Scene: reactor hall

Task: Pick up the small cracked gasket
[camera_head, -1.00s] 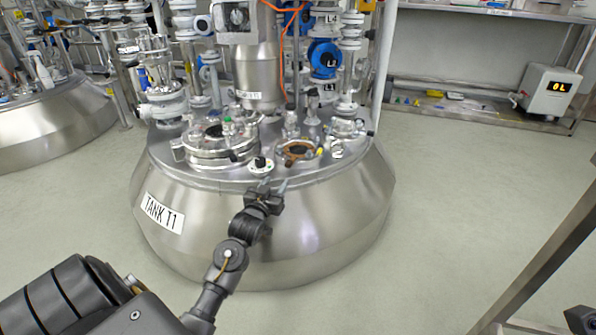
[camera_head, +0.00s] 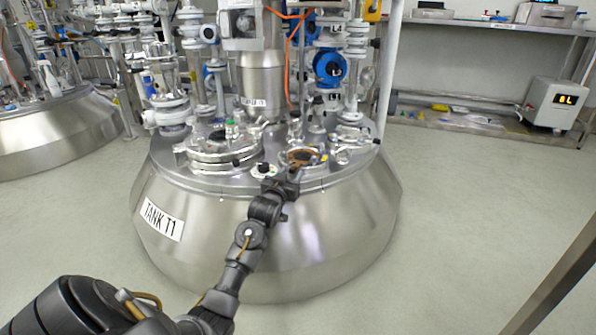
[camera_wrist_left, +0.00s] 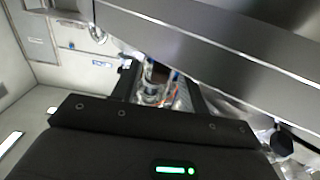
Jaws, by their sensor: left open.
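A brown ring (camera_head: 302,157), which looks like the gasket, lies on a small round port on the lid of tank T1 (camera_head: 325,220). A crack is too small to make out. My left gripper (camera_head: 293,171) is at the lid's front edge, just in front of the port; its fingertips are close to the ring and hide part of its near side. I cannot tell if they touch it. In the left wrist view the two dark fingers (camera_wrist_left: 158,88) stand apart, with blurred metal fittings beyond and no clear gasket between them. My right gripper is not in view.
A small white-and-black knob (camera_head: 264,170) sits left of the gripper. A larger round hatch (camera_head: 222,150) is further left. Pipes and blue valves (camera_head: 329,66) rise behind the port. A steel shelf (camera_head: 480,122) stands back right; the floor between is clear.

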